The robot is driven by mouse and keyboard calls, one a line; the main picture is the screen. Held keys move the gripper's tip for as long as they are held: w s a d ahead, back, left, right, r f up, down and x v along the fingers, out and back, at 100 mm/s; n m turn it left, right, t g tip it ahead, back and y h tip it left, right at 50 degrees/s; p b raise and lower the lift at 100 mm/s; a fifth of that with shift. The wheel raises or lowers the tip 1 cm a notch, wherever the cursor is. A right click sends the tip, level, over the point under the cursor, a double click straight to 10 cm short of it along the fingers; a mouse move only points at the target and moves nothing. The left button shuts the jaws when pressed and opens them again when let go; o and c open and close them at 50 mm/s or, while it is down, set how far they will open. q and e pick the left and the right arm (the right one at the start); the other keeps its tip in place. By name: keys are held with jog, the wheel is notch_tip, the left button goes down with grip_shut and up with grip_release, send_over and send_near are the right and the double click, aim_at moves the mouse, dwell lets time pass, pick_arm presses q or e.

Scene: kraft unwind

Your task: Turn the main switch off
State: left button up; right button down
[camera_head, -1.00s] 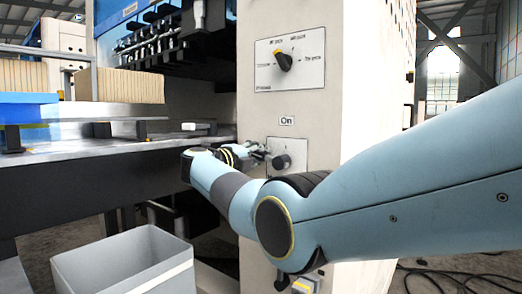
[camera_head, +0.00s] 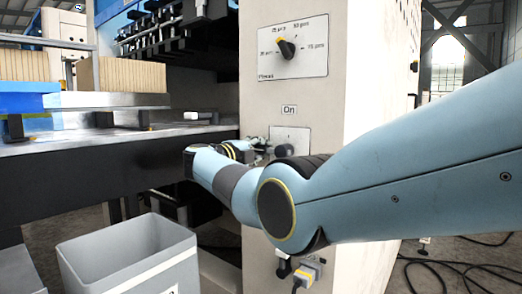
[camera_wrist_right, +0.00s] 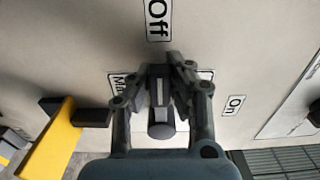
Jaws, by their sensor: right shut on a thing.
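The main switch is a dark grey knob (camera_head: 284,151) on a small plate (camera_head: 291,133) low on the cream machine panel. In the right wrist view the knob (camera_wrist_right: 161,118) sits between the two fingers of my right gripper (camera_wrist_right: 162,85), which is shut on it. A pale line on the knob runs up and down in that view, in line with the "Off" label (camera_wrist_right: 158,18) above it. The "On" label (camera_wrist_right: 233,105) is to the right there; in the head view "On" (camera_head: 289,110) is above the plate. My forearm partly covers the panel. My left gripper is out of view.
A dial (camera_head: 286,49) with a thickness scale is above the switch. A yellow and grey fitting (camera_head: 308,271) is below; a yellow part (camera_wrist_right: 50,142) also shows in the wrist view. A grey bin (camera_head: 130,255) stands at lower left. Cables (camera_head: 465,270) lie on the floor at right.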

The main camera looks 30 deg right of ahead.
jog(key=c, duration=1.2)
grip_release()
jog(key=shift+a+f, duration=0.1)
jog(key=v, duration=1.2)
jog(key=shift+f, duration=0.1)
